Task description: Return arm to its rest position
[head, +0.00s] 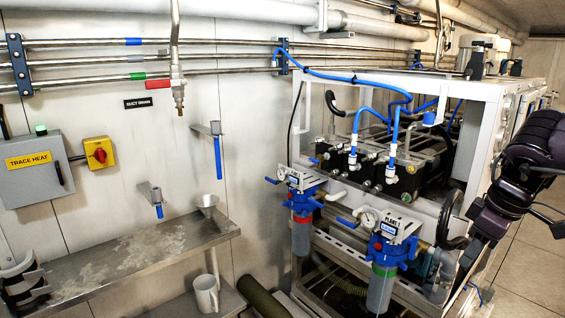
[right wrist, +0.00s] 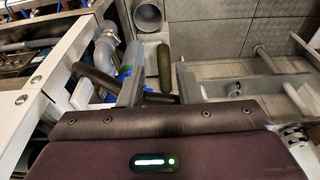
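My right arm comes in from the right in the head view, with its dark purple wrist bent down beside the white machine frame. My right gripper (head: 464,228) is at the frame's front corner, near a black curved handle (head: 447,204); its fingers are hard to make out there. In the right wrist view my right gripper (right wrist: 158,88) has its two grey fingers well apart. A black bar (right wrist: 96,78) passes close by the left finger and across the gap; contact cannot be told. No object is clamped between the fingers. My left gripper is not in view.
The machine frame (head: 430,87) stands close to my right arm, with blue-topped filters (head: 390,246) in front. Tiled floor (head: 530,262) lies open at the right.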

